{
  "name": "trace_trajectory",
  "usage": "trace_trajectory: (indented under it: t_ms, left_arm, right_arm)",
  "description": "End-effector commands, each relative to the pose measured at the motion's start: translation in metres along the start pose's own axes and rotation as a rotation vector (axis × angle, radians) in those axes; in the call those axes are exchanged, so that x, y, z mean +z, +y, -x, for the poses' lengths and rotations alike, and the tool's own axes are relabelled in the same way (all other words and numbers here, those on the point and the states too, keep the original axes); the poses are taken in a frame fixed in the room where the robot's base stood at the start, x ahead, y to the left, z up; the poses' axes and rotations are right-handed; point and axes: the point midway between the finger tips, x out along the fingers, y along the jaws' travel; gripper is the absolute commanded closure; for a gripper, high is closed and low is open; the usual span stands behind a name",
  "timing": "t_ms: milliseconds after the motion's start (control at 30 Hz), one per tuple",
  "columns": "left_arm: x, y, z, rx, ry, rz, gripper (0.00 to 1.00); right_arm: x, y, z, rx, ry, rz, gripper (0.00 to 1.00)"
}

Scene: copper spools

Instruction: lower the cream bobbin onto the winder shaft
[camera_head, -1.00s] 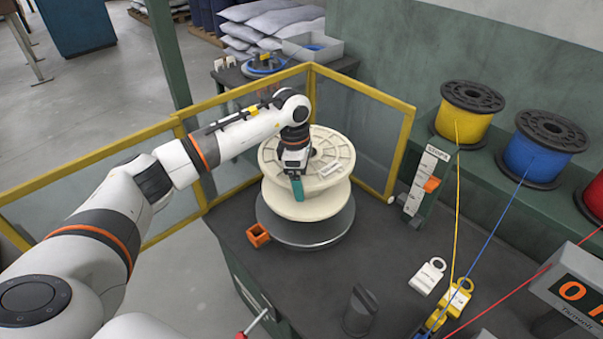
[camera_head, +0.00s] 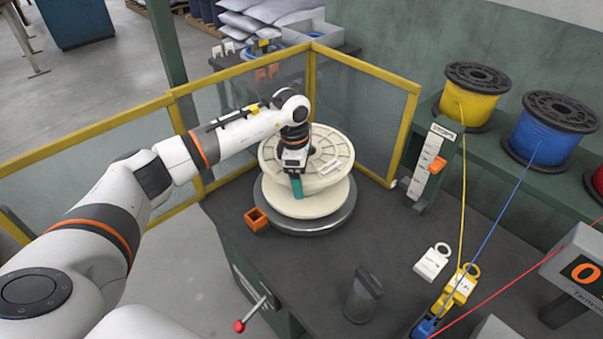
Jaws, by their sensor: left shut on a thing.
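The cream bobbin (camera_head: 337,152) stands upright over the round grey plate (camera_head: 318,228) of the winder on the dark bench. Its lower flange is very close to the plate; I cannot tell whether they touch. The winder shaft is hidden by the bobbin and my gripper. My left gripper (camera_head: 297,187), with teal fingers, is at the near side of the bobbin's upper flange and is shut on it. My right gripper is not in view.
A small orange square block (camera_head: 256,220) lies left of the plate. A stops gauge (camera_head: 425,170) stands right. Yellow-framed guard panels (camera_head: 360,118) close off the back and left. Yellow (camera_head: 470,103) and blue (camera_head: 546,133) spools feed strands across the bench's right side.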

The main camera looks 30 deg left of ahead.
Motion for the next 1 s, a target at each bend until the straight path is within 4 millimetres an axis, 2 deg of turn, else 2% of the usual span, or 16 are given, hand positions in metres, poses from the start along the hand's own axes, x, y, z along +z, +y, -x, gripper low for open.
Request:
trace_trajectory:
  t_ms: [867, 900, 933, 1000]
  left_arm:
    - [0.0024, -0.0042, -0.0081, -0.008, 0.0, 0.004, 0.74]
    - [0.0024, -0.0043, -0.008, -0.008, 0.0, 0.004, 0.04]
    - [0.0024, -0.0043, -0.008, -0.008, 0.0, 0.004, 0.0]
    - [0.0024, -0.0045, -0.0079, -0.008, 0.0, 0.004, 0.0]
  right_arm:
    - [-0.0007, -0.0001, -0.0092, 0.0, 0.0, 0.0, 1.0]
    - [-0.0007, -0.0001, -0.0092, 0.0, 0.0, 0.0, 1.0]
    - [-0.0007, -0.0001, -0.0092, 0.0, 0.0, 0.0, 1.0]
    - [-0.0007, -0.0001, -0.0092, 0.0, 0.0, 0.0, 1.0]
